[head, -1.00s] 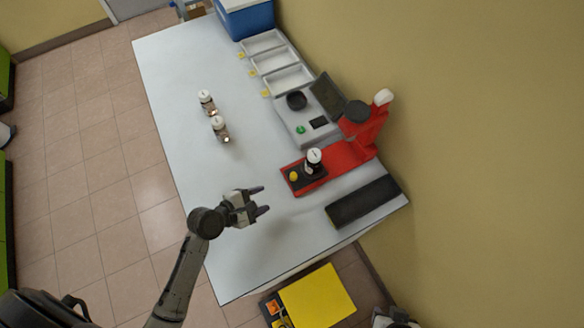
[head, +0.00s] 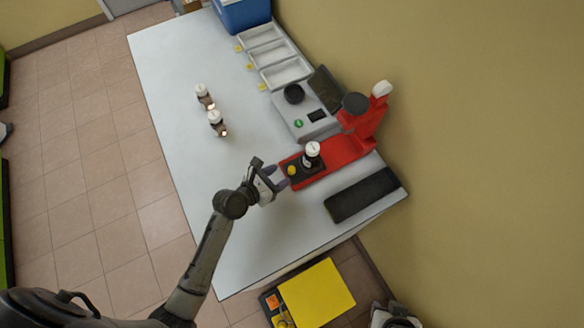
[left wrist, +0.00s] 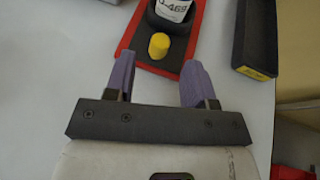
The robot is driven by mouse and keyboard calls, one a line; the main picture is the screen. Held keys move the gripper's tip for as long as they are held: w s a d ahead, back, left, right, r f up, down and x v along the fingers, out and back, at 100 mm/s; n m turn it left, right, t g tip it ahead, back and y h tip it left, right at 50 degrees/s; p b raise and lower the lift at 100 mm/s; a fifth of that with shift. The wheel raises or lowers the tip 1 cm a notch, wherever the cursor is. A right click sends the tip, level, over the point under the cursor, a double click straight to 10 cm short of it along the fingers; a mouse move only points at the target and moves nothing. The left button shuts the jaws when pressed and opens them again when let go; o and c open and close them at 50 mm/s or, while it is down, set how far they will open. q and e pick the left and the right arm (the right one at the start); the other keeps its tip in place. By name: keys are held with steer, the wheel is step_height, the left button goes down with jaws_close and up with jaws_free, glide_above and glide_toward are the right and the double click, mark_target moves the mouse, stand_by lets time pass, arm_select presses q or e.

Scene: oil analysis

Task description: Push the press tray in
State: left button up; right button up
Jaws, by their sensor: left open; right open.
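The red press (head: 362,128) stands at the right side of the table, with its long base reaching left and toward me. A dark press tray (head: 303,178) lies at the near end of this base. It carries a yellow knob (head: 291,170) and a bottle with a white cap (head: 312,149). My left gripper (head: 279,177) is open and empty right at the tray's near end. In the left wrist view the yellow knob (left wrist: 159,46) shows ahead, between the two purple fingers. I cannot tell whether the fingers touch the tray. My right gripper is not seen.
A long black tray (head: 362,195) lies on the table (head: 190,200) right of the press base. A grey device (head: 302,112) sits behind the press. Two bottles (head: 203,91) (head: 216,118) stand left on the table. The table's near left part is clear.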

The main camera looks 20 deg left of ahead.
mark_target(290, 170)
arm_select(q)
steer(key=shift+b+x, duration=0.4)
steer(key=shift+x, duration=2.7)
steer(key=shift+c, duration=0.3)
jaws_close()
